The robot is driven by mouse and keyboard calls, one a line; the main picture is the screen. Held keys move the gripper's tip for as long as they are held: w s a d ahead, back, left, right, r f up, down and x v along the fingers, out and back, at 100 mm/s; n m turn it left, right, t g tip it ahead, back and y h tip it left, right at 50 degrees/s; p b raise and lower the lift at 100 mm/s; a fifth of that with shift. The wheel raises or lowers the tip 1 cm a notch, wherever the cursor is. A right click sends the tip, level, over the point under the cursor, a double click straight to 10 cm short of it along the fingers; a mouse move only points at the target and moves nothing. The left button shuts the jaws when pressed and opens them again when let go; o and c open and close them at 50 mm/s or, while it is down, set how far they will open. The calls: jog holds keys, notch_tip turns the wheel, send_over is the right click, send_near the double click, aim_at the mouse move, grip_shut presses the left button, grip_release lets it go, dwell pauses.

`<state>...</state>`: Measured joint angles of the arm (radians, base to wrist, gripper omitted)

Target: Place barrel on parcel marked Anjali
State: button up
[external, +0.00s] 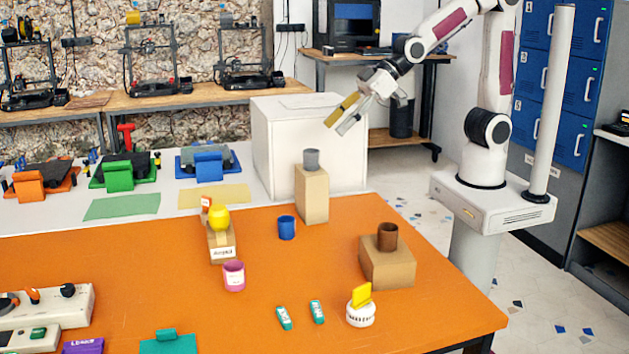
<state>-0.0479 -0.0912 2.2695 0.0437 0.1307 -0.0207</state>
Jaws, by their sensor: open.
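Several small cylinders could be the barrel; I cannot tell which one it is. A blue cylinder (287,228) and a pink cylinder with a pale label (234,276) stand upright on the orange table. A grey cylinder (311,160) stands on a tall cardboard parcel (312,197). A brown cylinder (387,236) stands on a wide parcel (388,268). A parcel with a white label (221,252), seemingly reading Anjali, bears a rounded yellow object (220,218) and a small orange-red item (206,204). My gripper (336,127) is open and empty, high above the table's back edge.
The orange table (330,262) has two small teal-and-white items (284,318) and a white round container with a yellow piece (361,307) near the front. A large white box (300,145) stands behind. Control boxes (70,305) occupy the front left.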

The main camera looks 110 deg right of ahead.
jog(key=s+d+g, duration=0.2)
jog(key=s+g, duration=0.2)
jog(key=s, duration=2.3)
jog(key=shift+s+d+h, duration=0.2)
jog(key=shift+d+h, duration=0.05)
jog(key=shift+h, duration=0.05)
